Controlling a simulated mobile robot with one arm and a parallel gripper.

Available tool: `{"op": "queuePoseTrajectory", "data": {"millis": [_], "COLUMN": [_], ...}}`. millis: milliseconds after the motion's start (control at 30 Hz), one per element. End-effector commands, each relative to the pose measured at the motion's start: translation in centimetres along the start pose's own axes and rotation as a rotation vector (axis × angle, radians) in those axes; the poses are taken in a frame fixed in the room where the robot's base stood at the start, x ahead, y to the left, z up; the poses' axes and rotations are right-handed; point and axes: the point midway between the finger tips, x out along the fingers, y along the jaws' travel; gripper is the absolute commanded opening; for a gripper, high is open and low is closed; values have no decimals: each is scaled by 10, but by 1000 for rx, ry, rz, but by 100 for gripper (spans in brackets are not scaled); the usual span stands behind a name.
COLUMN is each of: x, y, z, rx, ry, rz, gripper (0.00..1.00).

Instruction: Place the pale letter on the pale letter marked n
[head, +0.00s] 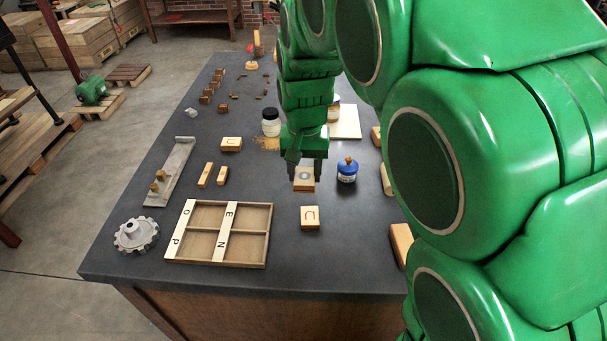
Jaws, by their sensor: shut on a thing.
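My gripper (304,173) points down over the middle of the dark table and is shut on a pale letter block (304,185). A round mark shows on its top, partly hidden by my gripper; I cannot tell whether the block touches the table. A pale letter block (310,217) with an n-like mark lies just in front of it, apart from it. Another pale letter block (231,144) with a similar mark lies further back on the left. From this angle I cannot tell n from u for sure.
A blue lidded jar (347,170) stands close right of my gripper. A divided wooden tray (269,236) with lettered strips lies front left, beside a grey gear (136,235).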

Motion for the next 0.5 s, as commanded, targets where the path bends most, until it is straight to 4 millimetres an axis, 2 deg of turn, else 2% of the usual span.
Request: {"op": "queuePoseTrajectory", "data": {"millis": [167, 500], "x": [-8, -20], "y": [6, 28], "z": [15, 69], "rx": [-1, -2], "ry": [5, 3], "rz": [-1, 1], "gripper": [17, 17]}}
